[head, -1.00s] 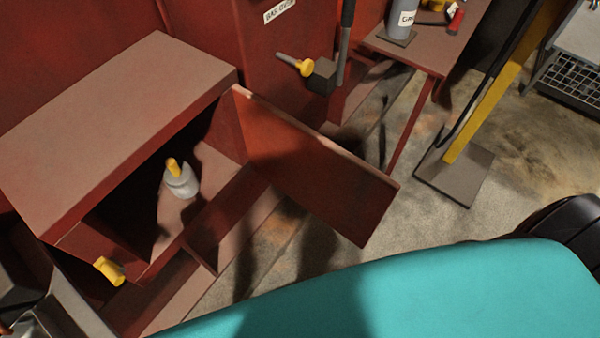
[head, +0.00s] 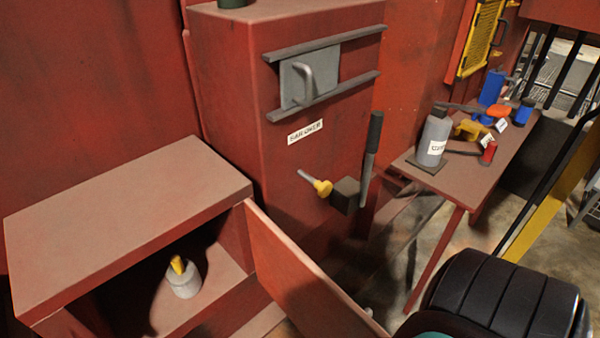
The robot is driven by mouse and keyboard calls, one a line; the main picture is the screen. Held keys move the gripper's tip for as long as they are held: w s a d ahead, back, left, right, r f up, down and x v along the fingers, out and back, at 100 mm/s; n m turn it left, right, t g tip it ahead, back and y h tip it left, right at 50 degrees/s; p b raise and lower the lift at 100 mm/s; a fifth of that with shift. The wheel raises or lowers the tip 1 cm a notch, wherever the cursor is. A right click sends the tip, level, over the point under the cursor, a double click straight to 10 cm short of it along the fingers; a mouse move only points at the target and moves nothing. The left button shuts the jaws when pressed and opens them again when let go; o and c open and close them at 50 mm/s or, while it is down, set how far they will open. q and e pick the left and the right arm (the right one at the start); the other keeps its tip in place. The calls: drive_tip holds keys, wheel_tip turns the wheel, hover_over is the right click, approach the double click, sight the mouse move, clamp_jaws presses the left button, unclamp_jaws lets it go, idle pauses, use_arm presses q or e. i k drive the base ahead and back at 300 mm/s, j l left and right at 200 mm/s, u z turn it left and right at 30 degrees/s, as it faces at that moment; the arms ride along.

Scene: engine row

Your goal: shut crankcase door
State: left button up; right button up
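The crankcase door (head: 300,280) is a flat red-brown panel. It stands open, swung out from the right side of the opening of the red crankcase box (head: 125,220); its lower part is cut off by the bottom edge of the head view. Inside the dark box sits a grey-white container with a yellow top (head: 184,280), upright near the opening. Neither of my grippers shows in this view.
Behind the door stands a tall red cabinet (head: 225,90) with a sliding grey plate (head: 310,78). A yellow-tipped lever (head: 320,187) and a dark-handled bar (head: 370,160) stick out from it. A table (head: 455,180) at right holds a grey bottle (head: 434,138) and tools.

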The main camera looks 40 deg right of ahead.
sight(319, 308)
drive_tip(key=k+l+u, duration=0.15)
drive_tip(key=l, duration=0.25)
drive_tip(key=k+l+u, duration=0.1)
drive_tip(key=l, duration=0.3)
drive_tip(key=k+l+u, duration=0.15)
drive_tip(key=l, duration=0.25)
drive_tip(key=k+l+u, duration=0.1)
drive_tip(key=k+l, duration=0.15)
drive_tip(key=l, duration=0.1)
